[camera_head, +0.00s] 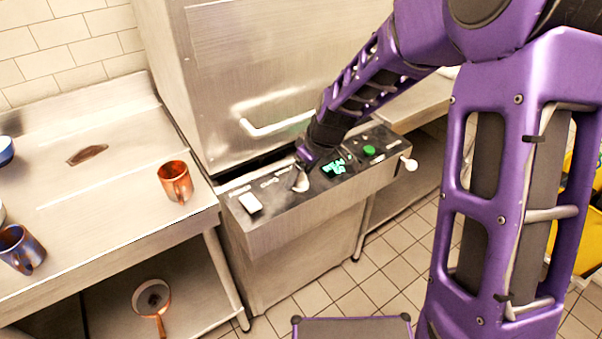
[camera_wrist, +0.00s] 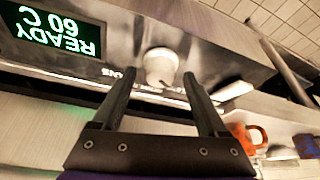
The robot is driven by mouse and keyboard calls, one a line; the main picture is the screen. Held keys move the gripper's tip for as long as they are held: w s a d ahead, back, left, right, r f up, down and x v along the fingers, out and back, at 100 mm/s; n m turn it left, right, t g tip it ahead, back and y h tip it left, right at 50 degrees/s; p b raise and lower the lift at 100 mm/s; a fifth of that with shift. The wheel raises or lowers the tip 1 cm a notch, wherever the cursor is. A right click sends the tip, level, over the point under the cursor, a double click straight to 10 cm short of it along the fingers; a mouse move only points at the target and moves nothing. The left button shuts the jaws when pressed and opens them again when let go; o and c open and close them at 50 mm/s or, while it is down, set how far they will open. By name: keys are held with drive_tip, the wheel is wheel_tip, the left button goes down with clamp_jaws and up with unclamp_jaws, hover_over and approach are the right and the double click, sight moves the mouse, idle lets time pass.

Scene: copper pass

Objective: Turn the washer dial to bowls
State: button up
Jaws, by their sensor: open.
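The washer (camera_head: 290,220) has a dark sloping control panel. Its pale dial (camera_wrist: 160,65) lies between and just beyond the two dark fingertips of my gripper (camera_wrist: 158,80) in the wrist view. The fingers are spread, with gaps to the dial's sides; I see no grip on it. In the head view my gripper (camera_head: 302,178) points down at the panel and partly hides the dial (camera_head: 300,183). Small lettering around the dial is too unclear to read in full. A small dark mark shows at the dial's lower right in the wrist view.
A green display (camera_wrist: 50,30) reads READY 60 C, upside down. A green button (camera_head: 369,150), a white switch (camera_head: 250,203) and a white side knob (camera_head: 409,163) flank the dial. A handle (camera_head: 275,125) is behind. A copper mug (camera_head: 175,182) stands on the left counter (camera_head: 110,225).

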drive_tip(key=shift+c, duration=0.3)
clamp_jaws()
drive_tip(key=shift+a+m, duration=0.1)
drive_tip(key=shift+m, duration=0.3)
drive_tip(key=shift+s+a+m+t+h+b, duration=0.1)
drive_tip(key=shift+m+t+h+b, duration=0.35)
drive_tip(key=shift+m, duration=0.55)
drive_tip(key=m+h, duration=0.1)
drive_tip(key=m, duration=0.2)
drive_tip(key=shift+a+m+t, duration=0.1)
drive_tip(key=shift+m+t, duration=0.15)
drive_tip(key=shift+m, duration=0.05)
drive_tip(key=m+h+p, duration=0.1)
drive_tip(key=m+h, duration=0.1)
drive_tip(key=m, duration=0.3)
drive_tip(key=shift+p, duration=0.3)
drive_tip(key=shift+m, duration=0.3)
